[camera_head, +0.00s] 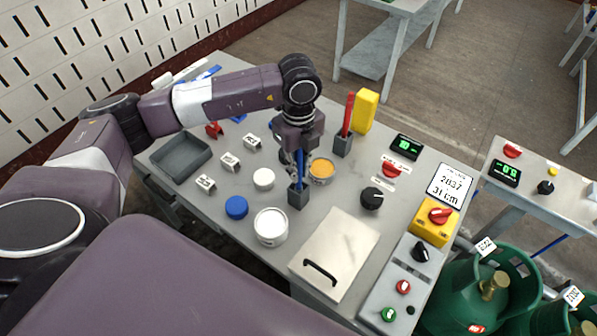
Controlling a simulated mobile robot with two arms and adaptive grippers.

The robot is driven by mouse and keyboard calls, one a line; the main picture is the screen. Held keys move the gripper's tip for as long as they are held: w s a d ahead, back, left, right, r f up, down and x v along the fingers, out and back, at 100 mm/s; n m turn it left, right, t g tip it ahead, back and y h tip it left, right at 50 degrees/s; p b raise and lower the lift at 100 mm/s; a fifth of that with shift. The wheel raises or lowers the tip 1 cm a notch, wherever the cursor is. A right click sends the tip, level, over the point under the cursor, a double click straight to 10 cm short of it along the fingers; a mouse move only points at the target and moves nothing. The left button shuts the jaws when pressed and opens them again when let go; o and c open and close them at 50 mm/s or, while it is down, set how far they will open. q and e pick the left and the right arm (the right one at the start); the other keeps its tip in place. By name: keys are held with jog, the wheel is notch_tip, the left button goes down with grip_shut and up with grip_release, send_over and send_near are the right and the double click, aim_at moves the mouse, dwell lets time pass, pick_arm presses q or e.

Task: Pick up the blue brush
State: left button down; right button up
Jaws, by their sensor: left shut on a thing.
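The blue brush (299,172) stands upright in a small dark grey holder (298,197) near the middle of the table. My left gripper (299,155) reaches down from above and is shut on the upper part of the brush. The fingers partly hide the brush's top. The brush's lower end is still inside the holder. My right gripper is not in view.
A red brush (348,115) stands in another holder (343,145) behind, beside a yellow block (365,110). An orange-filled tin (321,170), a white tin (271,227), a blue lid (236,207) and a white lid (263,179) surround the holder. A grey tray (180,157) is left.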

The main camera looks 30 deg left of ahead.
pick_arm(q)
notch_tip(320, 180, up, 13)
jog(key=b, duration=0.3)
jog(key=shift+w+r, duration=0.1)
jog(key=shift+r, duration=0.05)
notch_tip(320, 180, up, 5)
jog(key=shift+r+p, duration=0.3)
jog(key=shift+r, duration=0.3)
dwell(1.0)
